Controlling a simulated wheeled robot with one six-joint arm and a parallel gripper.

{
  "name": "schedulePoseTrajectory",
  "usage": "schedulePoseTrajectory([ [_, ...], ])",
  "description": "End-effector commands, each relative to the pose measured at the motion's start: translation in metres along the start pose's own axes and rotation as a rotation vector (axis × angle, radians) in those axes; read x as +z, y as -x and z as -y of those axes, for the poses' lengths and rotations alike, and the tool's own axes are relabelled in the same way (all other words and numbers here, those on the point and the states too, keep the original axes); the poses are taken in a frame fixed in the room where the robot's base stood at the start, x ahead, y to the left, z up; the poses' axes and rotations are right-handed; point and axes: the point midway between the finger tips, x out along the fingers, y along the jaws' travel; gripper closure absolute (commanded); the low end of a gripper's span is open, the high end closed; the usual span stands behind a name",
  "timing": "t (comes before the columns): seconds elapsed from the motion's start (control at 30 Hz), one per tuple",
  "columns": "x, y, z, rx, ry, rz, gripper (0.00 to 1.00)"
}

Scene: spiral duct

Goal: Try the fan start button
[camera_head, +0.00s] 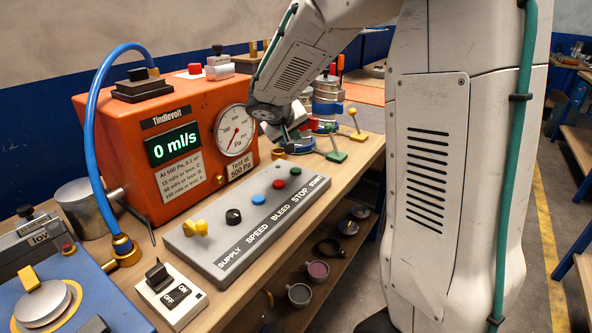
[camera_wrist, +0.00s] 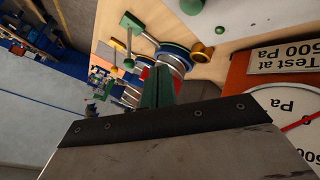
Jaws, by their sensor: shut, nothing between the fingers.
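The fan control panel (camera_head: 243,232) is a long grey box on the bench, labelled SUPPLY, SPEED, BLEED, STOP and START. The green start button (camera_head: 296,171) is at its far right end, beside the red stop button (camera_head: 279,184). In the wrist view the green button (camera_wrist: 190,6) shows partly at the top edge, on the pale panel (camera_wrist: 235,12). My gripper (camera_head: 288,139) is shut and empty, beyond the panel's START end and apart from the button. Its narrow green fingers (camera_wrist: 158,88) point up the wrist view. The orange Tindlevolt tester's display (camera_head: 173,144) reads 0 ml/s.
The orange tester (camera_head: 203,182) with its gauge (camera_head: 235,130) stands close behind the panel. Clamps with green and yellow handles (camera_head: 357,124) and metal duct parts (camera_head: 327,95) stand to the right. A white ON/OFF switch (camera_head: 170,294) sits at front left.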

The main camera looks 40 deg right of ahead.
Motion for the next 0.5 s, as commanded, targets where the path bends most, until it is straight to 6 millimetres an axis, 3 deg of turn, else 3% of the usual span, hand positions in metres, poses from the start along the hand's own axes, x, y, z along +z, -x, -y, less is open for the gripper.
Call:
schedulePoseTrajectory([
  [0.5,0.035,-0.047,0.034,-0.001,0.003,0.002,1.0],
])
